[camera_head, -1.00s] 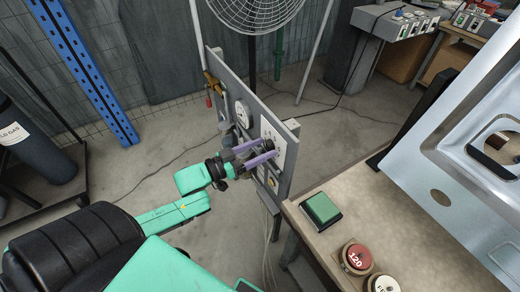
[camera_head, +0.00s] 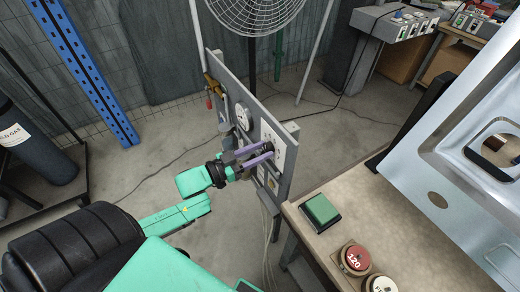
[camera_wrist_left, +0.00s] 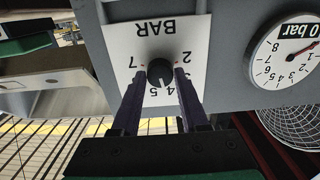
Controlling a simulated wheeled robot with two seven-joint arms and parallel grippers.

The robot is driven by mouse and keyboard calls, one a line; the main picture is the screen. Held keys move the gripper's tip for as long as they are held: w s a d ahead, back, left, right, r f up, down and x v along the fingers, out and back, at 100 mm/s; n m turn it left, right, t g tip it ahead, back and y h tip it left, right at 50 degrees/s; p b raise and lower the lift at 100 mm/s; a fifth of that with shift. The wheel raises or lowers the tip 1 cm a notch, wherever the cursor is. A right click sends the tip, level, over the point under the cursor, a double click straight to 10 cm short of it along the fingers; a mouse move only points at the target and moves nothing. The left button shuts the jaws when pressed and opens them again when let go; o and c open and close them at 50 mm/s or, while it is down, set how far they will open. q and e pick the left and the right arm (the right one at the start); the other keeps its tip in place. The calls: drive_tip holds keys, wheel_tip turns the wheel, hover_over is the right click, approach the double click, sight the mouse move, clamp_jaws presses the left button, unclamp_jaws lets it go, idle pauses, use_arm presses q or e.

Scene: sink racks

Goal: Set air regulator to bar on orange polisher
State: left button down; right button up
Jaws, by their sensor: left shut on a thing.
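The air regulator is a black round knob (camera_wrist_left: 160,72) on a white dial plate (camera_wrist_left: 188,42) marked BAR with numbers around it, upside down in the left wrist view. My left gripper (camera_wrist_left: 160,85), with purple fingers, is shut on the knob, one finger on each side. In the head view my left gripper (camera_head: 262,154) reaches the grey panel (camera_head: 272,128) from the left. A pressure gauge (camera_wrist_left: 290,55) sits beside the dial plate; its red needle and "0 bar" label show. The orange polisher cannot be made out. My right gripper is not in view.
A workbench (camera_head: 350,205) right of the panel bears a green pad (camera_head: 321,209), a red disc marked 120 (camera_head: 357,258), a pale disc (camera_head: 381,286) and a metal sink (camera_head: 450,185). A large fan (camera_head: 255,12) stands behind the panel. Open floor lies left of the panel.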

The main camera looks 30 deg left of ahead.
use_arm(q)
drive_tip(key=m+p, duration=0.1)
drive_tip(key=m, duration=0.5)
drive_tip(key=shift+m, duration=0.3)
idle(0.4)
drive_tip(key=shift+c, duration=2.1)
unclamp_jaws()
drive_tip(key=shift+s, duration=0.1)
drive_tip(key=v, duration=1.4)
drive_tip(key=shift+a, duration=0.15)
drive_tip(key=shift+s, duration=0.15)
